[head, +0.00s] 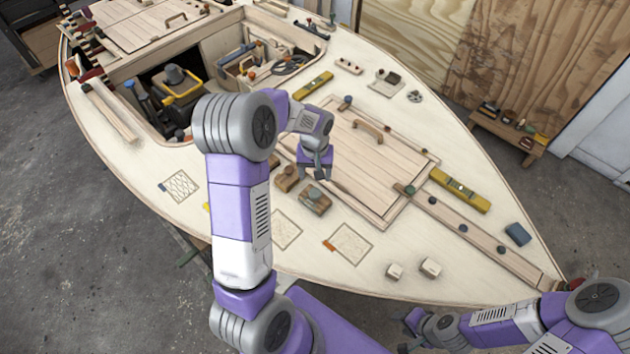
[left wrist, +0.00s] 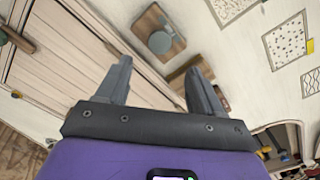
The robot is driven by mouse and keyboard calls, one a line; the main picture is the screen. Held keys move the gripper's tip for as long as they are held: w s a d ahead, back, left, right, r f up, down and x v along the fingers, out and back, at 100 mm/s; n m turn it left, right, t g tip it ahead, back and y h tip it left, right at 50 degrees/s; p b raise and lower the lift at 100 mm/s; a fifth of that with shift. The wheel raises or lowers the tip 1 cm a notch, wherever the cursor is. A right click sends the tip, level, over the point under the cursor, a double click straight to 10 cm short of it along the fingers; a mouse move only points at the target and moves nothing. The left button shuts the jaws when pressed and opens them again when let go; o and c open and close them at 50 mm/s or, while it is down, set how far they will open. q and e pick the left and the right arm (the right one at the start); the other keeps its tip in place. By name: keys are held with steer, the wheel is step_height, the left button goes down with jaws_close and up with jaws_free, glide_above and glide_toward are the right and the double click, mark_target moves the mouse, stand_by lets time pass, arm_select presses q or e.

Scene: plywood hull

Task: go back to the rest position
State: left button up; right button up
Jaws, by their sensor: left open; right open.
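My left gripper (head: 316,172) is over the middle of the plywood hull's deck, beside the panelled hatch (head: 375,165). In the left wrist view its two fingers (left wrist: 160,75) are apart with nothing between them. A wooden block with a grey round top (left wrist: 160,35) lies on the deck beyond the fingertips. It also shows in the head view (head: 315,200), just below the gripper. My right gripper (head: 410,322) is low at the bottom edge, near the hull's right front rim. It is open and partly hidden by the frame edge and my arm.
A second wooden block (head: 287,179) lies beside the first. Yellow levels (head: 460,190) and (head: 315,85) lie on the deck. Two small pale blocks (head: 430,267) sit near the front rim. An open cockpit (head: 180,95) holds a yellow-rimmed bucket. A low bench (head: 505,135) stands beyond the hull.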

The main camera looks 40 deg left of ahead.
arm_select(q)
steer(key=shift+r, duration=0.75)
steer(key=shift+r, duration=0.1)
